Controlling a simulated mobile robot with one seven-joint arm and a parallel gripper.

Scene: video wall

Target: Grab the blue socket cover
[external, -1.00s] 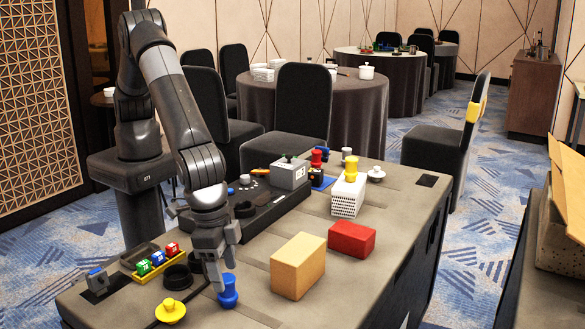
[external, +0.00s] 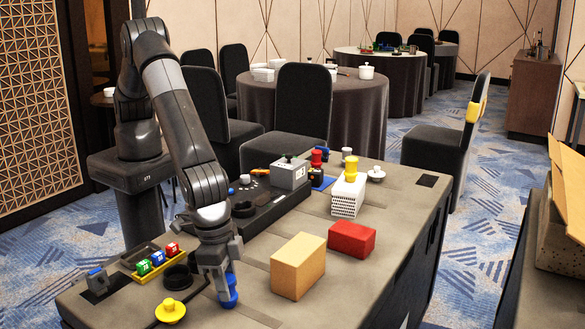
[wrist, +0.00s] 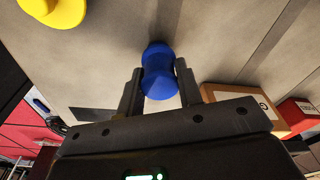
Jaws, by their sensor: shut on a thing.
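The blue socket cover (external: 229,291) stands on the table near its front edge, partly hidden by my fingers in the external view. It is a spool-like shape with a narrower waist, and it also shows in the wrist view (wrist: 159,72). My gripper (external: 222,279) points down over it. In the wrist view my gripper's fingers (wrist: 163,84) lie on both sides of the blue cover, shut on its sides.
A yellow cover (external: 170,311) lies to the left, close to my gripper. A tan box (external: 298,266) and a red box (external: 351,239) stand to the right. A yellow tray (external: 150,274) with small coloured blocks lies behind left. Bare tabletop lies in front.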

